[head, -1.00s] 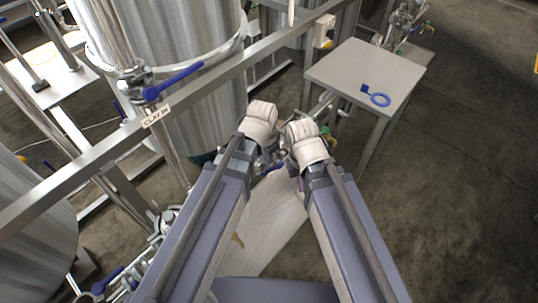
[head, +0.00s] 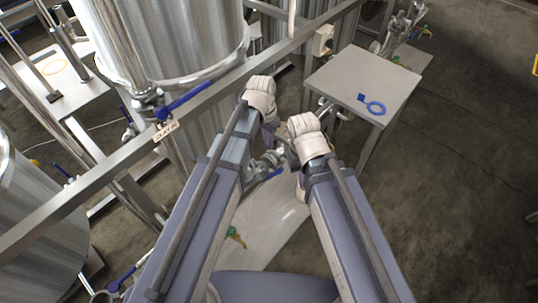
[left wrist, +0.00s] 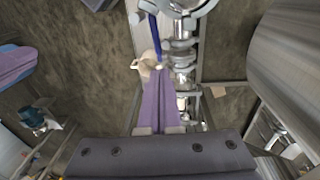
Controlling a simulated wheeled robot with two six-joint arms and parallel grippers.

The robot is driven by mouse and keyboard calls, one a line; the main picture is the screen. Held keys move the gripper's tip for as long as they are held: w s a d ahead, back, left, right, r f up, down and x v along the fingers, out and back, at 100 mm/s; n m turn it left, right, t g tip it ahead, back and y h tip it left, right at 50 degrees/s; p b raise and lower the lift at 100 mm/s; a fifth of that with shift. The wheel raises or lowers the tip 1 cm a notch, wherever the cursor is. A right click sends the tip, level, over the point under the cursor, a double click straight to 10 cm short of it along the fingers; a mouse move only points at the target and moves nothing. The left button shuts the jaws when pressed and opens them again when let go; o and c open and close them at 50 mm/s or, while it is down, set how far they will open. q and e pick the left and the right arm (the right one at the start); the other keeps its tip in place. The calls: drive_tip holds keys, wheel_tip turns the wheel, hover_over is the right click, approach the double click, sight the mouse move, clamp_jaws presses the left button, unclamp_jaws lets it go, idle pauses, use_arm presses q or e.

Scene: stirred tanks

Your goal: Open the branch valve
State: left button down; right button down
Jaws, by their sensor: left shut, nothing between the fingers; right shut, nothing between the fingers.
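My left gripper (head: 270,140) is shut and empty in the head view, and its fingers are partly hidden by the wrist. In the left wrist view its purple fingers (left wrist: 154,82) point at metal pipework with a valve (left wrist: 182,45). A blue lever (left wrist: 155,38) stands just beyond and left of the fingertips; I cannot tell whether they touch. In the head view a valve with a blue lever (head: 271,174) shows between my arms. No label marks it clearly as the branch valve. My right gripper (head: 299,180) is shut and empty, mostly hidden behind its wrist.
A steel tank (head: 180,45) with another blue-lever valve (head: 185,100) stands behind a metal rail (head: 110,150) at left. Floor at right is clear.

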use_arm(q)
drive_tip(key=b, duration=1)
hover_over(271, 175)
drive_tip(key=w, duration=0.3)
wheel_tip(271, 175, down, 11)
drive_tip(key=shift+s+a+f+b, duration=0.25)
drive_tip(key=shift+s+f+b, duration=0.5)
drive_tip(key=shift+s+b, duration=0.35)
drive_tip(key=shift+s+a+f+b, duration=0.1)
drive_tip(key=shift+s+f+b, duration=0.1)
drive_tip(key=shift+f+b, duration=0.15)
drive_tip(key=shift+s+a+f+b, duration=0.3)
drive_tip(key=shift+s+f+b, duration=0.1)
drive_tip(key=shift+f+b, duration=0.1)
drive_tip(key=shift+r, duration=0.3)
